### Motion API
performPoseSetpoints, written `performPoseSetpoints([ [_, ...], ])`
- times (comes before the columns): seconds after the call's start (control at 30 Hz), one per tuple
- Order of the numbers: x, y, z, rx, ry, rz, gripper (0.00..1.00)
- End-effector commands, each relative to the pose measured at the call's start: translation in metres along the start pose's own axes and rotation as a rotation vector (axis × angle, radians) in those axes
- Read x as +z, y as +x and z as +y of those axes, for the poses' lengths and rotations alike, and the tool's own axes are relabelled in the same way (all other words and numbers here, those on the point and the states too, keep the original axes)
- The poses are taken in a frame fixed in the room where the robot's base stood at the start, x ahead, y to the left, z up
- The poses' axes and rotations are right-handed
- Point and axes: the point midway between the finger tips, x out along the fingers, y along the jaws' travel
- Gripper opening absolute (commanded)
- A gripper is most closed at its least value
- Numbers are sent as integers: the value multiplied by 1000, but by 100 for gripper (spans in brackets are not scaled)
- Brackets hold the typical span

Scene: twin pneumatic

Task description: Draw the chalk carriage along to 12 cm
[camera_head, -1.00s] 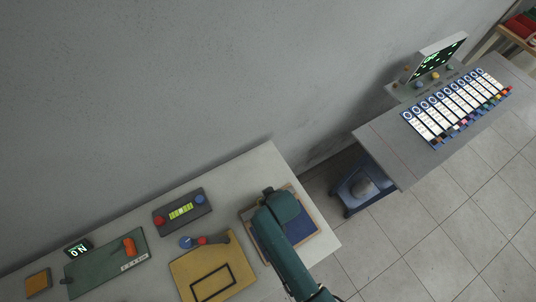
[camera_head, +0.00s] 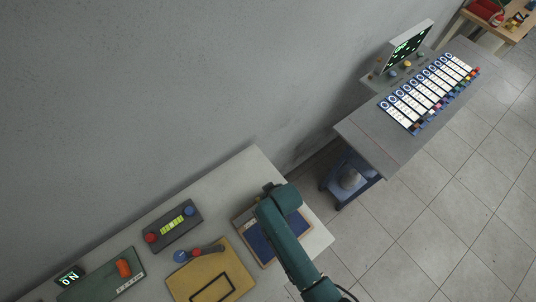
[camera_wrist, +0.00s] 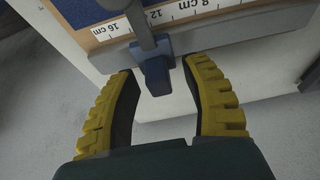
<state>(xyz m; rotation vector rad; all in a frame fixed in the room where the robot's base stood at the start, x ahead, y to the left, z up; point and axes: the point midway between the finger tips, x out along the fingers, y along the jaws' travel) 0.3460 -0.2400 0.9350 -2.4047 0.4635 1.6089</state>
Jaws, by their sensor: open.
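A blue block with a grey bar, seemingly the chalk carriage (camera_wrist: 155,74), sits at the edge of a framed blue board in the wrist view. A white ruler strip (camera_wrist: 185,14) runs along that edge; its numbers appear upside down, with 8 cm to the right, and the bar covers part of it. My gripper (camera_wrist: 159,68) is open, with one yellow-and-black finger on each side of the blue block. I see gaps at both sides. In the head view, the board (camera_head: 262,243) is partly hidden by my arm, and the carriage and fingers are hidden.
Left of the board lie a tan plate with a lever (camera_head: 238,259), a dark box with red and blue buttons (camera_head: 172,226) and a green panel with an orange handle (camera_head: 105,275). A second table (camera_head: 365,140) stands right, across a floor gap.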

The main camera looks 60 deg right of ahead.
Motion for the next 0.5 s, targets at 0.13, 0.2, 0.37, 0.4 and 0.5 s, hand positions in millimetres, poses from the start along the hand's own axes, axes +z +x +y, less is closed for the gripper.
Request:
performPoseSetpoints([
  [0.13,-1,-16,0,1,0,3,48],
  [0.2,0,-31,0,1,0,3,48],
  [0.37,0,-73,0,0,0,3,48],
  [0.4,0,-82,0,0,0,3,48],
  [0.5,0,-102,0,0,0,1,48],
])
